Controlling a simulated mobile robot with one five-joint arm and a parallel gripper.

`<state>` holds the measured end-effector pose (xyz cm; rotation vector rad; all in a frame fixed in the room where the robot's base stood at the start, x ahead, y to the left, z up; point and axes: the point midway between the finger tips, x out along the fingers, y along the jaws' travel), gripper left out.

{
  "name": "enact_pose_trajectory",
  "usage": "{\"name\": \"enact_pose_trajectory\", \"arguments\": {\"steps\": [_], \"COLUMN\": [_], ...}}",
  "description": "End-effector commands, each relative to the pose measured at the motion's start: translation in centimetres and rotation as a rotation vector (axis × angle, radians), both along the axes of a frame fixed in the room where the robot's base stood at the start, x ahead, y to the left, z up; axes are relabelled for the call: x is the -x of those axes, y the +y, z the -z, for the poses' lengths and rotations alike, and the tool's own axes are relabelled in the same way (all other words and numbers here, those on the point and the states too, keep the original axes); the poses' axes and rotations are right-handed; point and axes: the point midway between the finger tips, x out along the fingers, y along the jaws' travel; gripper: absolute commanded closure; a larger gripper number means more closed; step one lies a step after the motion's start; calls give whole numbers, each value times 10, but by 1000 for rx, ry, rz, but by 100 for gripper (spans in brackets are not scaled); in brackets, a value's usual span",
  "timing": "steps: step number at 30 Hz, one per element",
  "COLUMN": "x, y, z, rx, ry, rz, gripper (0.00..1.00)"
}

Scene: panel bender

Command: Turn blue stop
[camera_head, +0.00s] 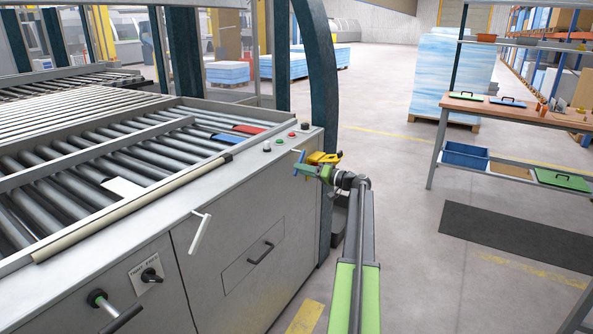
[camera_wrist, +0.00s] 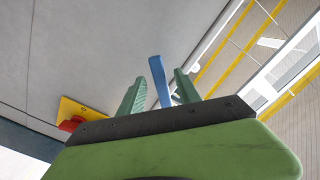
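The blue stop is a slim blue lever (camera_wrist: 159,80) standing between my two fingers in the wrist view. A small blue piece of it (camera_head: 299,156) shows at the machine's right corner in the head view, beside my gripper (camera_head: 304,168). My gripper (camera_wrist: 160,90) is open, with one green finger on each side of the lever. Gaps show between the lever and both fingers. The lever's lower end is hidden behind the dark gripper body.
A yellow box (camera_head: 323,158) is close beside my gripper; its red button (camera_wrist: 70,124) shows in the wrist view. A white lever (camera_head: 200,231) and a black-handled lever (camera_head: 118,316) stick out of the machine front. A table (camera_head: 531,112) stands right, with clear floor between.

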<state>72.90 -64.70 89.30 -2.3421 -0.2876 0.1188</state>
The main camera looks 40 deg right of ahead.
Motion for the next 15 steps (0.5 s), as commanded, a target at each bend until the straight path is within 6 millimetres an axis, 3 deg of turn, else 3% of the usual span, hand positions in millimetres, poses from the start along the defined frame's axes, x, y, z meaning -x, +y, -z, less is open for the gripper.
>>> {"name": "enact_pose_trajectory", "arguments": {"steps": [6,15], "x": [-23,-25], "y": [5,6], "z": [0,0], "rx": [0,0], "ry": [0,1], "rz": [0,1], "gripper": [60,61]}}
